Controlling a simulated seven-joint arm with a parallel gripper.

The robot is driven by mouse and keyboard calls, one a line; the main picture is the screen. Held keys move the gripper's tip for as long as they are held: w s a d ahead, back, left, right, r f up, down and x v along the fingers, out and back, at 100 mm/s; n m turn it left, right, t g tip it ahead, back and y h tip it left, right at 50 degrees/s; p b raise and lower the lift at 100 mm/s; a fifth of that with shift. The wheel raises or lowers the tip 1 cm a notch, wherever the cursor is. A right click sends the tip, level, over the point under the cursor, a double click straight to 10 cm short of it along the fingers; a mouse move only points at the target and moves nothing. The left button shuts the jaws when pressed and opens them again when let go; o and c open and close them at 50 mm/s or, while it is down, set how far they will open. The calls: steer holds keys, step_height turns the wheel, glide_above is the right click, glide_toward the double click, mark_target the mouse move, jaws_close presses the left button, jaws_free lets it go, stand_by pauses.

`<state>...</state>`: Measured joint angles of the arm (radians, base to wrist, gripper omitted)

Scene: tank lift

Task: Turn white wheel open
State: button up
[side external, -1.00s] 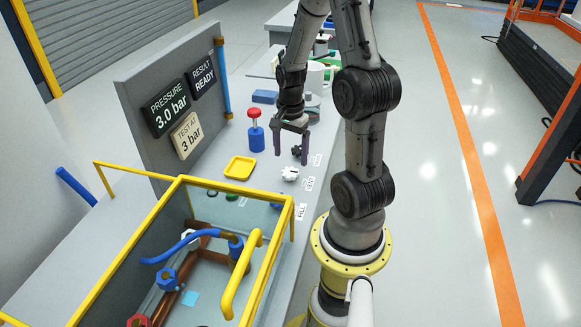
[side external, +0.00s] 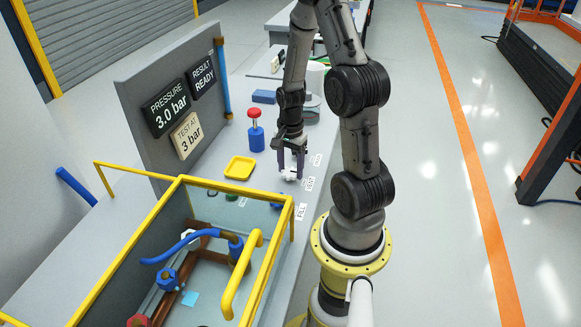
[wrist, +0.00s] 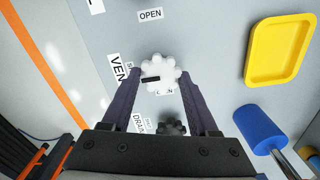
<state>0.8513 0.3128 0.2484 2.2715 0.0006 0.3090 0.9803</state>
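The white wheel (side external: 289,174) is a scalloped knob on the grey bench, beside the VENT label. In the wrist view the white wheel (wrist: 160,72) has a black bar mark pointing left, and it lies between my fingertips. My gripper (side external: 292,174) points down over the wheel with one finger on each side. In the wrist view my gripper (wrist: 164,78) is open, with the fingers apart; whether either finger touches the wheel I cannot tell. An OPEN label (wrist: 150,15) sits on the bench above the wheel in that view. Another label just below the wheel is partly hidden.
A black wheel (wrist: 172,127) by a DRAIN label is close behind, between my fingers. A yellow tray (side external: 240,167) and a blue bottle with a red top (side external: 255,132) stand left of my gripper. The yellow-framed tank (side external: 262,198) is in front.

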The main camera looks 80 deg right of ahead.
steer(key=c, duration=0.6)
steer(key=shift+n, duration=0.4)
steer(key=n, duration=0.3)
steer(key=shift+w+n, duration=0.1)
steer(key=shift+n, duration=0.3)
steer(key=n, duration=0.9)
steer(key=shift+r, duration=0.1)
steer(key=n, duration=0.4)
steer(key=shift+w, duration=0.1)
steer(key=shift+n, duration=0.3)
steer(key=o, duration=1.4)
steer(key=shift+c, duration=0.2)
